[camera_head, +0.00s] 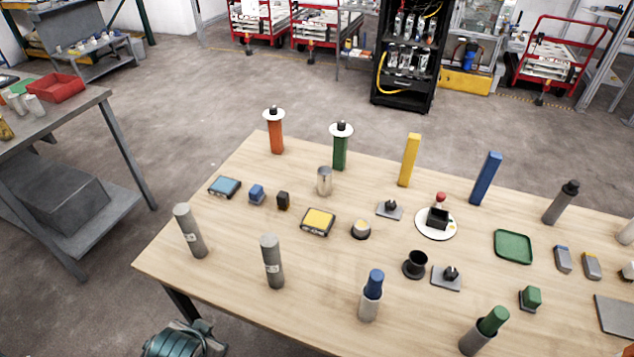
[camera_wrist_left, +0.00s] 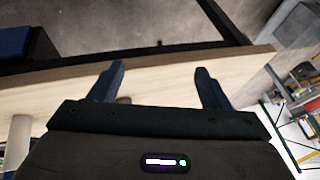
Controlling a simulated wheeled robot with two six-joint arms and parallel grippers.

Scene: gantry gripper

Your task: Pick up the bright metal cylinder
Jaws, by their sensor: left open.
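The bright metal cylinder (camera_head: 324,181) stands upright on the wooden table (camera_head: 185,262), left of the table's middle, with a shiny silver side. In the left wrist view my left gripper (camera_wrist_left: 157,82) is open, its two dark fingers apart with the table's edge behind them. I see nothing held between the fingers. I cannot make out the bright cylinder in the wrist view. My right gripper is in neither view.
Two matt grey cylinders (camera_head: 190,231) (camera_head: 272,262) stand nearer the front left. A small dark block (camera_head: 283,200) and a yellow-topped box (camera_head: 318,221) lie close to the bright cylinder. Orange (camera_head: 275,134) and green (camera_head: 340,150) posts with white discs stand behind it.

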